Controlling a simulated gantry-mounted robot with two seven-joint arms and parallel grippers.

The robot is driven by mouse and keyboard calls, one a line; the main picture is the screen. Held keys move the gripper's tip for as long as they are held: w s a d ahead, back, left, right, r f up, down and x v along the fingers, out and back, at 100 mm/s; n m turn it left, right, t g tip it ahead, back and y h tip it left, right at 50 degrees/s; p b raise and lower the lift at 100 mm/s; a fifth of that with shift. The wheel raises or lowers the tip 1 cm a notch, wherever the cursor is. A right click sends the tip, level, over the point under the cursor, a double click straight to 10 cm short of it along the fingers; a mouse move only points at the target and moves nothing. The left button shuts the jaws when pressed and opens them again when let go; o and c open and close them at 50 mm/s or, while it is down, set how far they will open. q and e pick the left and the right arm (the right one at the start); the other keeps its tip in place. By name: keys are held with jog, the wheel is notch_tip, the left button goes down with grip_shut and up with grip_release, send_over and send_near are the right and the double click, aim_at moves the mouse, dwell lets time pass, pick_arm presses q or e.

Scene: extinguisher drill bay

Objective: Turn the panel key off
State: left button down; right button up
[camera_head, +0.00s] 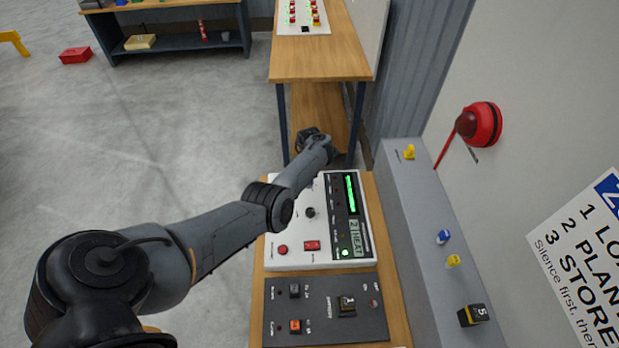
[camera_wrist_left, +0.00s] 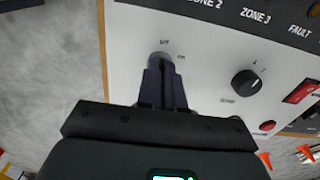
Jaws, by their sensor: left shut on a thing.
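The white control panel (camera_head: 290,258) lies on a wooden bench in the head view, and its face fills much of the left wrist view (camera_wrist_left: 208,75). The panel key switch (camera_wrist_left: 160,57) is near the panel's edge in the wrist view, beside small OFF and ON labels. My left gripper (camera_wrist_left: 163,80) is shut on the key. Its dark fingertips cover most of the key, so I cannot tell which label it points to. In the head view my left arm reaches over the panel's far end and hides the key. My right gripper is in neither view.
The panel also carries a black knob (camera_head: 310,213), a red button (camera_head: 283,249), a red rocker (camera_head: 312,245) and a lit green display (camera_head: 350,195). A dark switch box (camera_head: 322,318) sits nearer. A grey ledge (camera_head: 425,225) and wall bound the right; open floor lies left.

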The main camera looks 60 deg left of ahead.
pick_arm(q)
jog(key=c, duration=1.3)
grip_release()
jog(key=shift+r, duration=0.1)
jog(key=shift+r+p, duration=1.8)
jog(key=shift+r, duration=3.55)
